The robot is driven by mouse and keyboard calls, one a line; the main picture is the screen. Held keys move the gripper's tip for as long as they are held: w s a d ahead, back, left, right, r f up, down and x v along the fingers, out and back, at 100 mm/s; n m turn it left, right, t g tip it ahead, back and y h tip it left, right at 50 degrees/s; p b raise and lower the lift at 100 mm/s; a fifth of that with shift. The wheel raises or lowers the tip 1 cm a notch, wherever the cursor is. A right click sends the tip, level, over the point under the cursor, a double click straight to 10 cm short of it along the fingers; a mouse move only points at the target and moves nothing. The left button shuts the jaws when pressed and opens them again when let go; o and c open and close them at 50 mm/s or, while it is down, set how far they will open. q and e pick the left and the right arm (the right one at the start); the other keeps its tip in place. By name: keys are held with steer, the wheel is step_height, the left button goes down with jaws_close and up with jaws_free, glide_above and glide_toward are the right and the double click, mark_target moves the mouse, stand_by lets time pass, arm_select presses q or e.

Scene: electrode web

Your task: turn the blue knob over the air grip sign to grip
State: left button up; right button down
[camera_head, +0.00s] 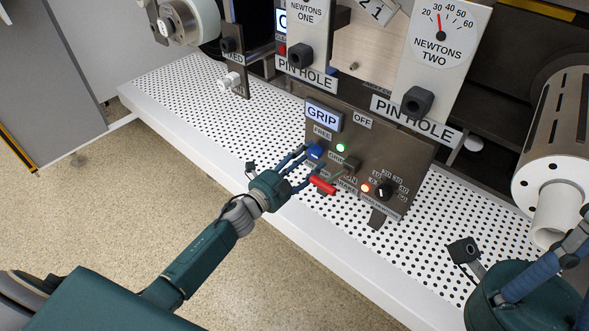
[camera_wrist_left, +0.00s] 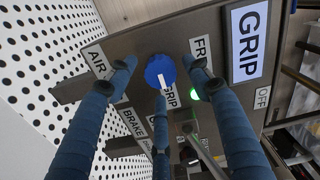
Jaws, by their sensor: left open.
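The blue knob (camera_wrist_left: 160,71) sits on a brown control panel (camera_head: 350,120). In the left wrist view its white mark points down toward a GRIP label (camera_wrist_left: 170,97). A FREE label (camera_wrist_left: 200,48) is to its right and an AIR sign (camera_wrist_left: 97,62), partly covered, to its left. In the head view the knob (camera_head: 314,151) is at the panel's left edge. My left gripper (camera_head: 311,163) is open, its fingers spread around the knob; contact cannot be told. My right gripper (camera_head: 552,262) is at the lower right, partly cut off.
The panel's display (camera_head: 322,115) reads GRIP and a green light (camera_head: 340,147) glows. Near the left fingers are a red handle (camera_head: 322,185), an orange light (camera_head: 365,187) and a black knob (camera_head: 384,190). The perforated white bench (camera_head: 190,90) is mostly clear.

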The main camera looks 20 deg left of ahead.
arm_select(q)
steer(key=v, duration=1)
steer(key=shift+s, duration=0.2)
